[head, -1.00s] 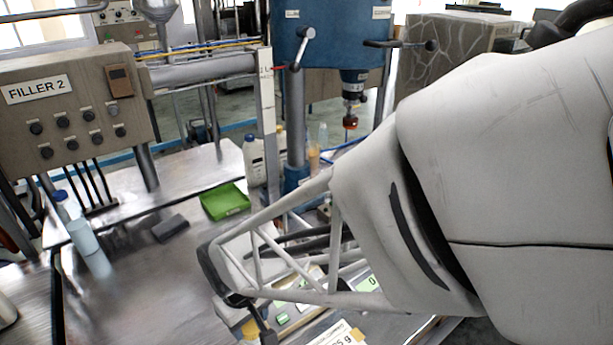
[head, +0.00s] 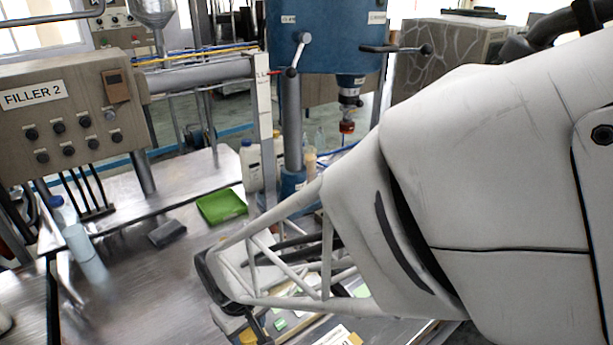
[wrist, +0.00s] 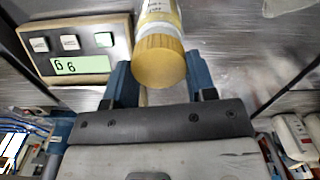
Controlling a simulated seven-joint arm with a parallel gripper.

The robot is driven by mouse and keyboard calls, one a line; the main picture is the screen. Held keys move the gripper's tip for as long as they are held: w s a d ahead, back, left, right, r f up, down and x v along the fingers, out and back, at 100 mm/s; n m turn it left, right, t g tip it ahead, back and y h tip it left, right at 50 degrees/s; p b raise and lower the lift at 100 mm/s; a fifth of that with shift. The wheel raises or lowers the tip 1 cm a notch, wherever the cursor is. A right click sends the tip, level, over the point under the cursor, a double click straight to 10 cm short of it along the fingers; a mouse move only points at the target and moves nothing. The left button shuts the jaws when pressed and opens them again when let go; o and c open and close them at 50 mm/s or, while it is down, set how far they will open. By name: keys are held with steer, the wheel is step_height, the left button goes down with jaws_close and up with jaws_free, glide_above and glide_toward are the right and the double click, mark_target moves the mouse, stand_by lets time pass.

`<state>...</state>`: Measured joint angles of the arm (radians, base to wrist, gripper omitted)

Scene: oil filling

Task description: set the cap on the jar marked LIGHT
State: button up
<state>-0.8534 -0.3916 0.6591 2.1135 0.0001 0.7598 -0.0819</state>
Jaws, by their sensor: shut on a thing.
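In the wrist view a ribbed gold-yellow cap (wrist: 160,62) sits between the two blue fingers of my gripper (wrist: 160,84), which is shut on it. A jar (wrist: 157,12) with a pale label lies in line beyond the cap, its far part cut off by the top edge. The label is too small and blurred to read. Cap and jar look touching or nearly so; I cannot tell whether the cap is seated. In the head view my gripper (head: 261,326) is at the bottom edge, and a yellow piece shows beside it, mostly hidden by my arm.
A wooden-cased scale (wrist: 75,50) with a green display and several buttons lies left of the jar. In the head view a green tray (head: 221,207), a dark block (head: 167,232) and a pale blue cylinder (head: 85,250) stand on the metal bench. Bare bench lies around them.

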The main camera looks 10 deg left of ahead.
steer(key=shift+f, duration=0.25)
stand_by(0.3)
steer(key=o, duration=1.3)
steer(key=shift+r, duration=0.2)
steer(key=shift+r, duration=2.8)
